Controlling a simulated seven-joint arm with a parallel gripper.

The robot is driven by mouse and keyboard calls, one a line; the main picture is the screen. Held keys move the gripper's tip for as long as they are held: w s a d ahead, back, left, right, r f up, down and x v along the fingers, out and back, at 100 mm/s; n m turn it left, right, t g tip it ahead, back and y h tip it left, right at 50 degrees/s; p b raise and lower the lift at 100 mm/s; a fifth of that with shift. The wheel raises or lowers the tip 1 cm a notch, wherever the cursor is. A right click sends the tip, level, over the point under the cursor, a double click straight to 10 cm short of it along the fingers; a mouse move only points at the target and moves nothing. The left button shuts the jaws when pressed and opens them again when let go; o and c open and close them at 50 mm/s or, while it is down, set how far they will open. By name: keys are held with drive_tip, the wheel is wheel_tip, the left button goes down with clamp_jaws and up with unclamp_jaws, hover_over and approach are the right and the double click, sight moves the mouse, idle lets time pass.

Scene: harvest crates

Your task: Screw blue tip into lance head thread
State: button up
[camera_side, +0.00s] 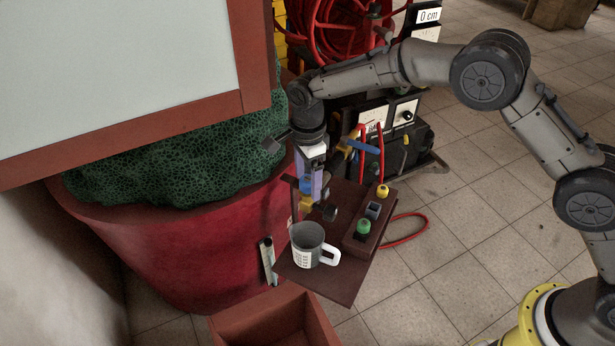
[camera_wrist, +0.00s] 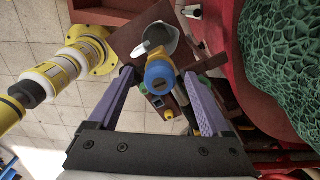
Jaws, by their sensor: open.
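The blue tip (camera_side: 306,186) shows just above a yellow piece (camera_side: 306,203), which looks like the lance head, over the brown stand (camera_side: 333,284). Whether the tip is threaded in cannot be told. My gripper (camera_side: 313,188) points down at the tip with its purple fingers. In the wrist view, my gripper (camera_wrist: 160,80) is open, with one finger on each side of the blue tip (camera_wrist: 158,71). I see gaps between the fingers and the tip. A dark rack (camera_side: 360,233) beside it holds a green tip (camera_side: 363,226), a grey-blue tip (camera_side: 374,209) and a yellow tip (camera_side: 382,190).
A mug (camera_side: 307,246) stands on the stand close in front of the lance head. A red tub (camera_side: 190,255) with green netting is at left. An open brown crate (camera_side: 270,322) is at the front. A red hose (camera_side: 410,238) loops on the tiled floor at right.

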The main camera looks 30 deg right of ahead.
clamp_jaws()
drive_tip(key=shift+m, duration=0.9)
drive_tip(key=shift+r+m, duration=0.1)
drive_tip(key=shift+m, duration=0.7)
drive_tip(key=shift+m, duration=0.9)
drive_tip(key=shift+m, duration=0.8)
